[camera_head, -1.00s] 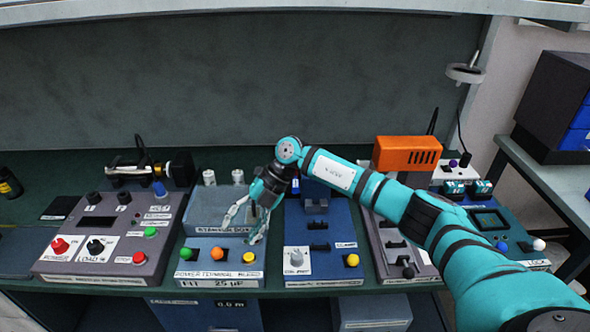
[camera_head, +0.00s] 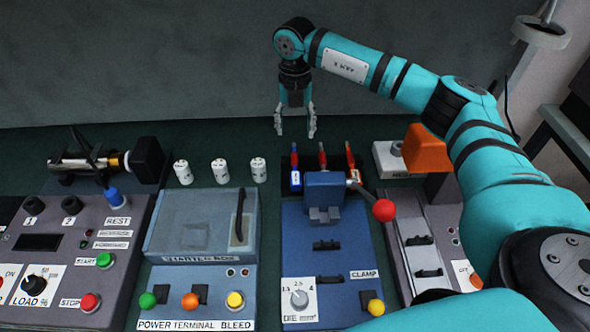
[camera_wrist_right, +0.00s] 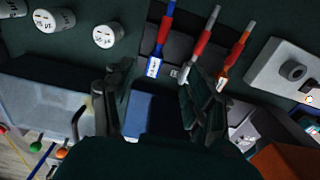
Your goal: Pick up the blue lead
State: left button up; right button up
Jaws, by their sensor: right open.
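The blue lead (camera_head: 295,178) has a red band and stands in a dark holder behind the blue clamp unit, leftmost of three leads. It also shows near the top middle of the right wrist view (camera_wrist_right: 158,50), with a white label at its lower end. My right gripper (camera_head: 295,128) points down with its fingers apart and empty. In the head view it appears just above the blue lead, apart from it. In the right wrist view its fingers (camera_wrist_right: 150,95) frame a blue surface, and the lead lies beyond them. My left gripper is not in view.
A grey-white lead (camera_wrist_right: 203,45) and an orange lead (camera_wrist_right: 233,58) stand close to the right of the blue one. Several white capped cylinders (camera_head: 220,171) stand to the left. A lever with a red knob (camera_head: 383,210) sticks out from the clamp unit (camera_head: 325,260).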

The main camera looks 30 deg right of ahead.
jog(key=p, duration=0.1)
send_over(295, 167)
notch_tip(295, 167, down, 6)
jog(key=shift+s+r, duration=0.15)
jog(key=shift+r, duration=0.05)
notch_tip(295, 167, down, 3)
jog(key=shift+f+p, duration=0.2)
jog(key=shift+p, duration=0.15)
jog(key=shift+f, duration=0.15)
jog(key=shift+f+p, duration=0.3)
jog(key=shift+f, duration=0.05)
notch_tip(295, 167, down, 4)
jog(key=shift+r+p, duration=0.15)
jog(key=shift+p, duration=0.4)
jog(key=shift+f, duration=0.4)
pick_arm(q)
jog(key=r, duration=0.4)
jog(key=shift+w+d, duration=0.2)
pick_arm(e)
jog(key=shift+c, duration=0.3)
grip_shut()
